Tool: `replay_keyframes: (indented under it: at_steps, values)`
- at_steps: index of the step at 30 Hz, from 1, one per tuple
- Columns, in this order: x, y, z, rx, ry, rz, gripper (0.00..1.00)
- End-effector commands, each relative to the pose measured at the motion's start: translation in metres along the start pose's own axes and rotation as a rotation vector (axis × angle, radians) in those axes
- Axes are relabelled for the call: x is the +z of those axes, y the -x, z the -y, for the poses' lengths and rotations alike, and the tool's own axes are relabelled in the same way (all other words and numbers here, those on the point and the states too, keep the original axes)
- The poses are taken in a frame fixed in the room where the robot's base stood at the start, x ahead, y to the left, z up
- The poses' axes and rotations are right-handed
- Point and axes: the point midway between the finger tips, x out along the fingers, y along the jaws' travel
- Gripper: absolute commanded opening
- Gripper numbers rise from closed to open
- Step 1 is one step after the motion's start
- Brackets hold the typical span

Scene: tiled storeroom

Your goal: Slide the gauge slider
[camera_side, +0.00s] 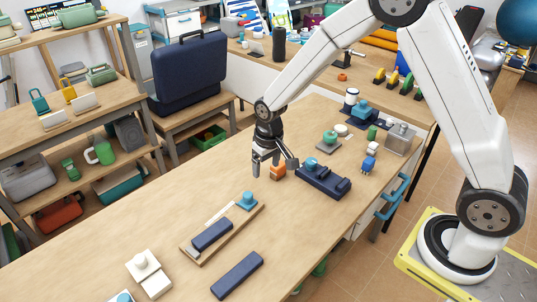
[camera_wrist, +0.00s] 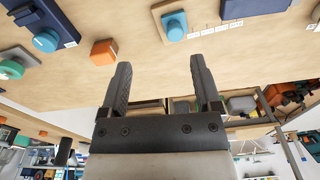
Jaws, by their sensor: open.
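The gauge is a wooden board (camera_side: 188,250) lying on the bench in the side view. It has a white marked strip (camera_side: 220,213) along it. A blue piece with a round knob (camera_side: 247,201) sits at its far end, and a long navy block (camera_side: 212,235) lies on its nearer part. In the wrist view the blue knob (camera_wrist: 175,26) is near the top, beside the marked strip (camera_wrist: 215,30); the navy block (camera_wrist: 243,8) is cut by the top edge. My gripper (camera_side: 273,167) is open and empty, above the bench beyond the blue knob. Its two fingers (camera_wrist: 160,70) also show apart in the wrist view.
An orange block (camera_side: 278,172) is close by my gripper. A navy base with a blue knob (camera_side: 323,180) stands to its right. A loose navy bar (camera_side: 237,276) and a cream knobbed piece (camera_side: 148,272) lie nearer the front.

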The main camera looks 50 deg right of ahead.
Motion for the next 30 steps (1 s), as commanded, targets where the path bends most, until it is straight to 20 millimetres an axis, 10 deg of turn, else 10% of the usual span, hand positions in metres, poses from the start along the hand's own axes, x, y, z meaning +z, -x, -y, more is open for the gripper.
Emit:
replay_keyframes:
  at_steps: [12, 30]
  values:
    - [-0.045, -0.064, 0.02, 0.011, -0.035, 0.069, 0.81]
    - [-0.049, -0.083, 0.023, 0.013, -0.041, 0.079, 0.81]
